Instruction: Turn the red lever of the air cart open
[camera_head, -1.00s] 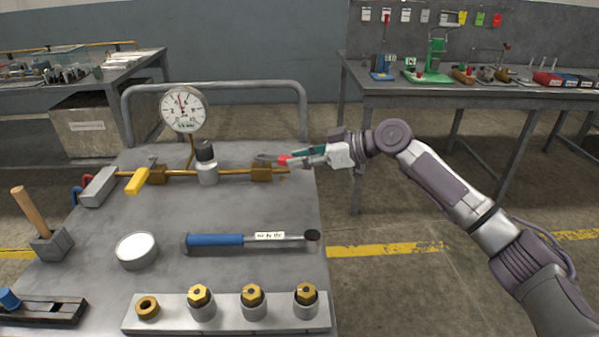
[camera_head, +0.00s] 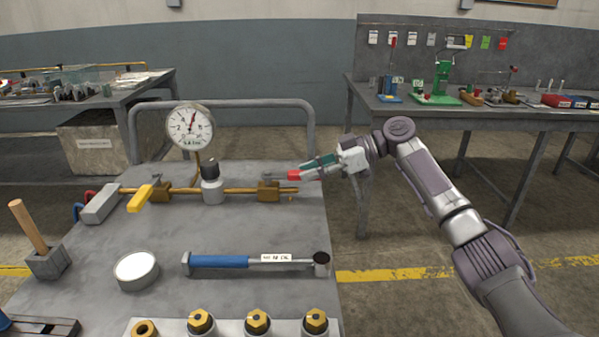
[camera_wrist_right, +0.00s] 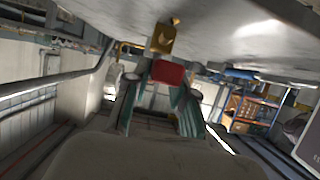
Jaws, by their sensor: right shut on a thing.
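The air cart (camera_head: 215,230) has a grey top with a brass pipe (camera_head: 237,190) across its back part. The red lever (camera_head: 294,175) is at the right-hand brass valve (camera_head: 268,191) and points right, roughly along the pipe. My right gripper (camera_head: 303,173) is shut on the red lever's end. In the right wrist view the lever's red end (camera_wrist_right: 168,73) sits between the green-grey fingers (camera_wrist_right: 160,97), with the brass valve (camera_wrist_right: 160,40) beyond it. My left gripper is not in view.
A dial gauge (camera_head: 190,127) and a yellow lever (camera_head: 140,198) are on the same pipe line. A grey rail (camera_head: 220,105) edges the back. Open floor lies right of the cart.

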